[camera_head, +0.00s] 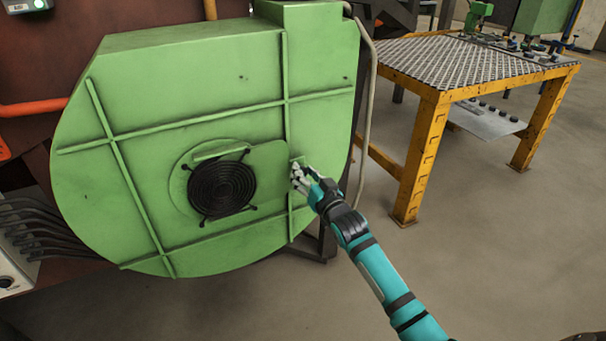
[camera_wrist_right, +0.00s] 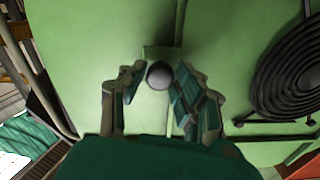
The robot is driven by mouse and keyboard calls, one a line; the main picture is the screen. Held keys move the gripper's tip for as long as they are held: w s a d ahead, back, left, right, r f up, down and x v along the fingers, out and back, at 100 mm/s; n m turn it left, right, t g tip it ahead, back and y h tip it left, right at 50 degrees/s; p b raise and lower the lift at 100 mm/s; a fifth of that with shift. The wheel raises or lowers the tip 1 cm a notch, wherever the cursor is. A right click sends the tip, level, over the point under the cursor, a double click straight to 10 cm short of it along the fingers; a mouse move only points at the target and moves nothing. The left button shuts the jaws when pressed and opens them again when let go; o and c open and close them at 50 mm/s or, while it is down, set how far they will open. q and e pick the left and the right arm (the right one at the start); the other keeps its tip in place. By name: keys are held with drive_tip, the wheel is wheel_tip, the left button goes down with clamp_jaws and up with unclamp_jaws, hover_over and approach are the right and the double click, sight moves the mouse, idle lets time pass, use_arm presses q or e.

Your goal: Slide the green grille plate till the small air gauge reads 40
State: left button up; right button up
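The green grille plate (camera_head: 268,172) is a flat panel on the face of the green blower housing, beside the dark round spiral grille (camera_head: 221,188). The grille also shows at the right of the right wrist view (camera_wrist_right: 290,75). A dark round knob (camera_wrist_right: 159,75) on a small green block faces the right wrist camera. My right gripper (camera_head: 298,173) is at the plate's right end. In the right wrist view its fingers (camera_wrist_right: 159,72) stand on either side of the knob, with narrow gaps showing. My left gripper is out of view. I see no readable air gauge.
The green blower housing (camera_head: 130,100) has raised ribs. A yellow-framed table (camera_head: 430,140) with a mesh top stands at the right. A small box with a green light (camera_head: 25,5) is at top left. Cables (camera_head: 40,235) run at lower left. The floor (camera_head: 500,260) at right is clear.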

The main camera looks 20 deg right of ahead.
drive_tip(key=o, duration=0.3)
drive_tip(key=shift+s, duration=0.1)
drive_tip(key=s, duration=1.2)
drive_tip(key=shift+d, duration=0.2)
drive_tip(key=shift+w, duration=0.1)
